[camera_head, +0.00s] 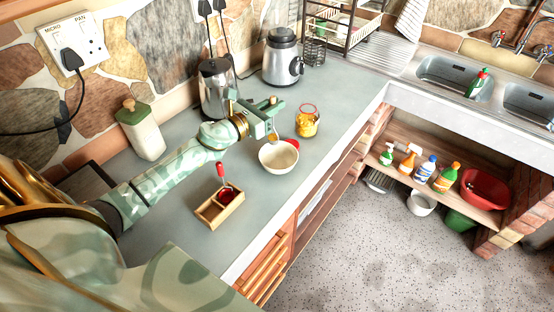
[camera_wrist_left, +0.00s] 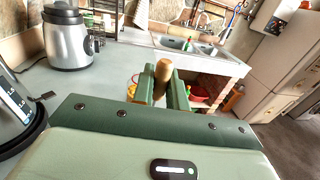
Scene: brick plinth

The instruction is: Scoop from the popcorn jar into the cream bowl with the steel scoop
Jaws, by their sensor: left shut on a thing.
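My left gripper (camera_head: 268,112) is shut on the scoop's wooden handle (camera_wrist_left: 162,77), which stands upright between the fingers. In the head view, the scoop's lower end (camera_head: 273,138) hangs just above the far rim of the cream bowl (camera_head: 278,161); I cannot tell whether it holds anything. The bowl's visible inside looks empty. The popcorn jar (camera_head: 307,127), clear with a red rim and yellow contents, stands open behind and right of the bowl, apart from the gripper. In the wrist view the jar is mostly hidden behind my gripper. My right gripper is out of view.
A red round thing (camera_head: 293,143) lies partly hidden behind the bowl. A wooden box (camera_head: 207,213) with a red-handled tool stands front left. A kettle (camera_head: 216,92), a blender (camera_head: 281,62) and a green-and-white canister (camera_head: 143,135) line the wall. Counter right of the jar is clear.

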